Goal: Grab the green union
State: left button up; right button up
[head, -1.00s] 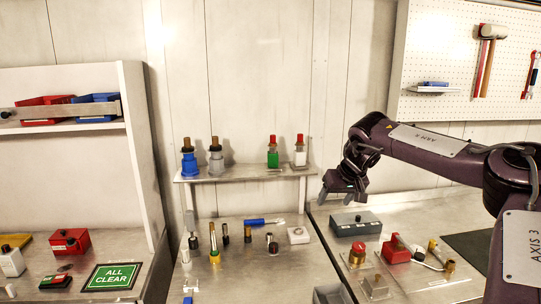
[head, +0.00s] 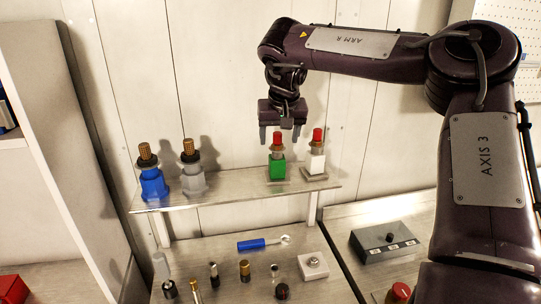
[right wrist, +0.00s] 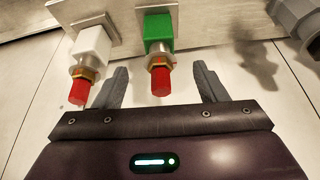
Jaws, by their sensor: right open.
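The green union (head: 277,168) stands upright on the raised shelf, with a green body, a brass collar and a red top. My right gripper (head: 280,137) is open and empty, just above and around the level of its red top in the head view. In the right wrist view the green union (right wrist: 159,48) shows between the two open fingers (right wrist: 163,88), its red end pointing toward the palm. The fingers do not appear to touch it. My left gripper is not in view.
A white union (head: 315,160) stands just right of the green one; it also shows beside a finger in the wrist view (right wrist: 93,45). Blue (head: 152,182) and grey (head: 192,180) fittings stand at the shelf's left.

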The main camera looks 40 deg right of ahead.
aim_at(278, 150)
jog(key=shift+w, duration=0.15)
jog(key=shift+f+p, duration=0.3)
jog(key=shift+p, duration=0.05)
jog(key=shift+w+d+f+p, duration=0.1)
jog(key=shift+d+f+p, duration=0.05)
jog(key=shift+f+p, duration=0.45)
jog(key=p+x, duration=0.3)
jog(key=x, duration=0.1)
jog(key=shift+w+d+f, duration=0.1)
jog(key=shift+d+f, duration=0.05)
jog(key=shift+w+d+f, duration=0.1)
jog(key=shift+w+f, duration=0.1)
jog(key=shift+f, duration=0.3)
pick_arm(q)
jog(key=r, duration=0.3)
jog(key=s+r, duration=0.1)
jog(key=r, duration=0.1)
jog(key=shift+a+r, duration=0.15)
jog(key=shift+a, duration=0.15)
pick_arm(e)
jog(key=shift+s, duration=0.1)
jog(key=c, duration=0.4)
grip_shut()
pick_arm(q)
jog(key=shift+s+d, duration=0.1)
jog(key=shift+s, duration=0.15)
